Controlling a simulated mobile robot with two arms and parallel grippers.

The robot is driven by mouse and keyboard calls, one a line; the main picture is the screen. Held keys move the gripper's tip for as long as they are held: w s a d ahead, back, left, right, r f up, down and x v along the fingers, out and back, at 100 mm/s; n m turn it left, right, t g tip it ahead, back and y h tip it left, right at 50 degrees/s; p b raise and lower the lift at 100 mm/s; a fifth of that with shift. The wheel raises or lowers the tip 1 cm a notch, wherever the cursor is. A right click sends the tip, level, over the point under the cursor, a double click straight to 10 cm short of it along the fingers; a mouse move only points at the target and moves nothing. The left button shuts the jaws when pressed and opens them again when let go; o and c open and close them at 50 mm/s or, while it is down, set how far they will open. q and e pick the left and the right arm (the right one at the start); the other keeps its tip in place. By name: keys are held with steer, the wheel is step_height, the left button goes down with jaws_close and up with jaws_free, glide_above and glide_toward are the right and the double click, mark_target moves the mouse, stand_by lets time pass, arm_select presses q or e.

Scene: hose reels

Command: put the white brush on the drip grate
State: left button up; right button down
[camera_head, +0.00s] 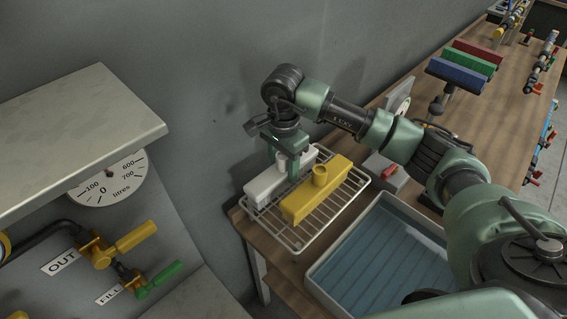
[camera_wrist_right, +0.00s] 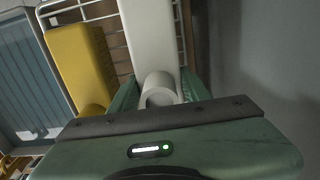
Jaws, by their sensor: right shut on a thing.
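The white brush (camera_head: 267,184) is at the back left part of the wire drip grate (camera_head: 318,222), beside the yellow brush (camera_head: 315,196). My right gripper (camera_head: 283,166) comes down from above and is shut on the round socket of the white brush. I cannot tell for sure whether the brush rests on the wires or is held just above them. In the right wrist view, the white brush (camera_wrist_right: 151,35) runs away from between the fingers (camera_wrist_right: 158,95), with the yellow brush (camera_wrist_right: 80,60) to its left. My left gripper is not in view.
A grey tub of water (camera_head: 385,255) stands in front of the grate. Red, green and blue brushes (camera_head: 460,75) sit on a stand farther along the bench. The wall is close behind the grate.

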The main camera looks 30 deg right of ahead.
steer(key=shift+f, duration=0.15)
steer(key=c, duration=0.7)
jaws_free()
steer(key=shift+r, duration=0.25)
steer(key=shift+r+b, duration=0.25)
steer(key=shift+b, duration=0.05)
step_height(320, 180, up, 10)
steer(key=b, duration=0.3)
steer(key=shift+r, duration=0.7)
